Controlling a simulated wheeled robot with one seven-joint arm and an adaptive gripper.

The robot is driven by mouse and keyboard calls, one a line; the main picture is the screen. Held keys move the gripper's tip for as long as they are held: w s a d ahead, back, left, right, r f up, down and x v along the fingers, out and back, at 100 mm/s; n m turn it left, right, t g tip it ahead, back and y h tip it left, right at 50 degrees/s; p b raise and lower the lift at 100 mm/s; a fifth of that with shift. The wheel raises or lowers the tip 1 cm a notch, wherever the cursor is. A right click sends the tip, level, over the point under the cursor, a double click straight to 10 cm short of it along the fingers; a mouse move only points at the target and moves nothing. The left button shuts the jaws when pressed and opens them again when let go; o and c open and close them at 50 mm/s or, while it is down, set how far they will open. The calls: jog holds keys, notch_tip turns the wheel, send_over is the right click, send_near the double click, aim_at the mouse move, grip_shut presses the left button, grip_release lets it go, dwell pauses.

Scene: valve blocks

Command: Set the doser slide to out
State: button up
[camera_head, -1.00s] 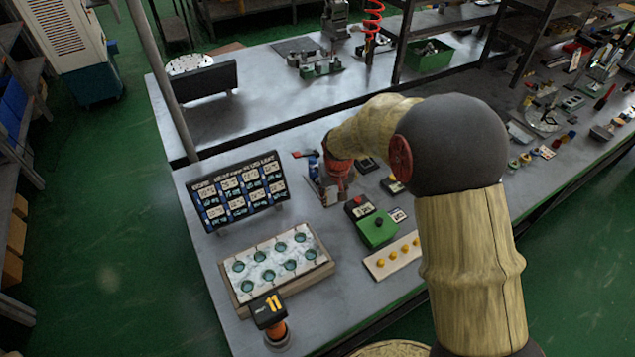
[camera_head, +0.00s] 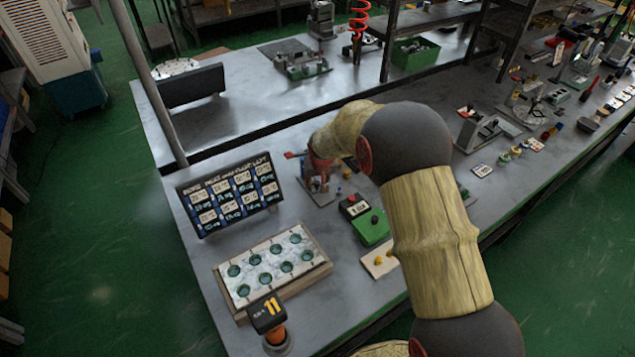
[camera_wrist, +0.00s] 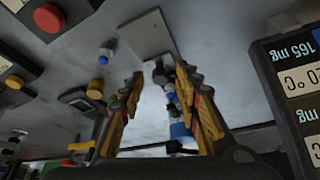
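The device by my gripper, which I take to be the doser, has a pale base plate (camera_wrist: 145,35) and a slim upright with blue and dark parts (camera_wrist: 172,97) in the wrist view. The upright shows between my gripper's two yellow fingers (camera_wrist: 160,100). The fingers are spread apart and nothing is clearly held. Whether either finger touches the device cannot be told. In the head view my gripper (camera_head: 318,172) is small, beside the right edge of the board, and my arm partly hides the device. The slide's position cannot be made out.
A dark label board (camera_head: 228,194) stands close to the left of my gripper. A tray with round green wells (camera_head: 316,275) lies in front of it.

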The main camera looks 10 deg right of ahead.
jog(key=c, duration=0.3)
grip_shut()
